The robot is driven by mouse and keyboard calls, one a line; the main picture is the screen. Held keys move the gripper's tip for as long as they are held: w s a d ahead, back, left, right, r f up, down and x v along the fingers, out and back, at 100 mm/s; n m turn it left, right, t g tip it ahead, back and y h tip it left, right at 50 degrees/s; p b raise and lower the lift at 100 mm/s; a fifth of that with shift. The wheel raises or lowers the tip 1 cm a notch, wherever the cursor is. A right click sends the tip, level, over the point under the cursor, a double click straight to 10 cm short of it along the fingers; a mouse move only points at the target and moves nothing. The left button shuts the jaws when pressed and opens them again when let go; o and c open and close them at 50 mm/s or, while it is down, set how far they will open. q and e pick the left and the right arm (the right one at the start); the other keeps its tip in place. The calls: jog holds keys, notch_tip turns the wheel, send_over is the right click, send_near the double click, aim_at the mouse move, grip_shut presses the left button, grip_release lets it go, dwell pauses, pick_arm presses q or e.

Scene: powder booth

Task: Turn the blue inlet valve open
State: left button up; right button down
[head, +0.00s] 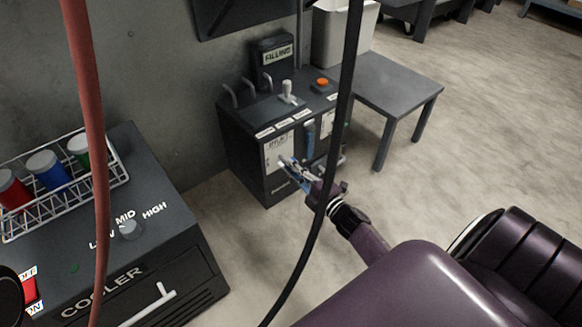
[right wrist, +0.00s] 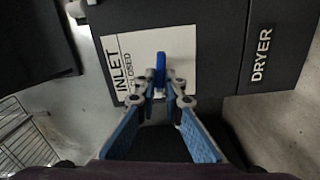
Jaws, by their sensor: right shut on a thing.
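The blue inlet valve (right wrist: 160,66) shows in the right wrist view as a small blue handle on a white plate (right wrist: 125,62). The plate reads INLET and CLOSED. My right gripper (right wrist: 161,84) is shut on the handle, with a fingertip on each side of it. In the head view, my right gripper (head: 288,166) reaches the white plate (head: 277,152) on the front of the dark machine (head: 248,152). There the handle is mostly hidden by the fingers. My left gripper is not in view.
A dark cooler (head: 165,225) with a wire rack of coloured jars stands at the left. A grey table (head: 395,85) stands right of the machine. A red hose (head: 90,120) and a black cable (head: 345,95) hang in front.

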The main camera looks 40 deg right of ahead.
jog(key=shift+a+f+n, duration=0.1)
jog(key=shift+n, duration=0.8)
jog(key=c, duration=2)
grip_release()
jog(key=shift+c, duration=0.2)
jog(key=s+d, duration=0.1)
jog(key=s, duration=1.1)
